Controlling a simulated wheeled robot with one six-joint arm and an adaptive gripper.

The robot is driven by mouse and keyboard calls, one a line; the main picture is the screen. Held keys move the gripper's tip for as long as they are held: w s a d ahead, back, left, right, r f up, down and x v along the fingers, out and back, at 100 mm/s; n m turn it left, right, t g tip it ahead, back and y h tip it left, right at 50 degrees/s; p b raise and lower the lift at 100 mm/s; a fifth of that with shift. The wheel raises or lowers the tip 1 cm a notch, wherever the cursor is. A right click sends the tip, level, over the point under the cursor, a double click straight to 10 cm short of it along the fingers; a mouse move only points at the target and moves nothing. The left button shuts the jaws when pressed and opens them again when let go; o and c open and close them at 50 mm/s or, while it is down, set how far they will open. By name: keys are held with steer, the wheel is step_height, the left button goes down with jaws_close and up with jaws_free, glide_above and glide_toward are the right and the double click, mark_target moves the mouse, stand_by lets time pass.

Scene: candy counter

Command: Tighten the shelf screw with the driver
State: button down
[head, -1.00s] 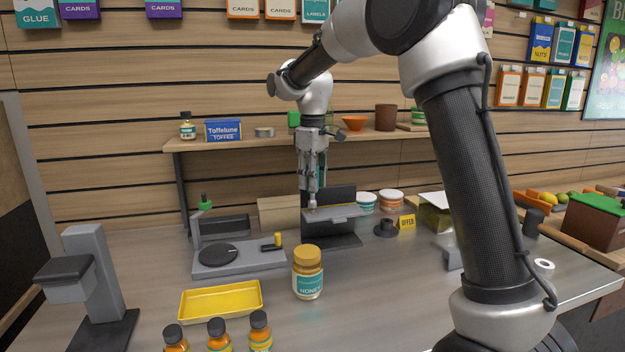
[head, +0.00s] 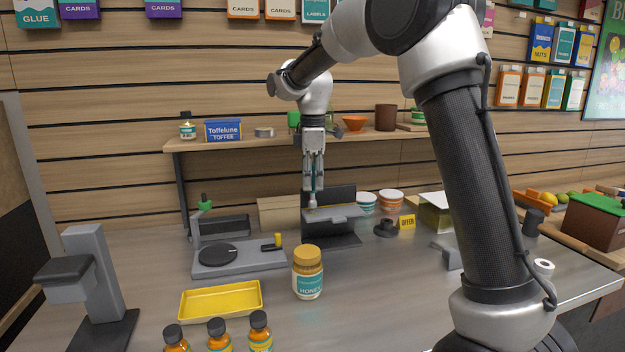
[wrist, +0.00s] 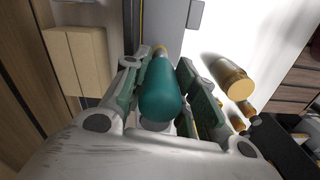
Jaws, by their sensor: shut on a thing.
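My gripper (head: 313,188) points down over the small grey shelf (head: 338,214) of a dark stand (head: 330,240) on the counter. It is shut on the driver, whose teal handle (wrist: 160,92) fills the space between the fingers in the wrist view. In the head view the driver's lower end (head: 313,202) reaches down to the left part of the grey shelf. The screw itself is hidden or too small to make out, so I cannot tell whether the tip is seated on it.
A honey jar (head: 307,272) stands in front of the stand. A grey device with a round plate (head: 218,254) is at left, and a yellow tray (head: 221,300) lies before it. An OFFER sign (head: 407,222) and tubs (head: 391,202) are at right. A wall shelf (head: 275,143) runs behind my gripper.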

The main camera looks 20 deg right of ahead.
steer(key=n, duration=0.4)
steer(key=shift+n, duration=0.3)
steer(key=shift+n, duration=0.5)
steer(key=n, duration=0.4)
steer(key=shift+n, duration=0.3)
steer(key=shift+n, duration=1.1)
steer(key=shift+f, duration=0.75)
steer(key=shift+r, duration=0.1)
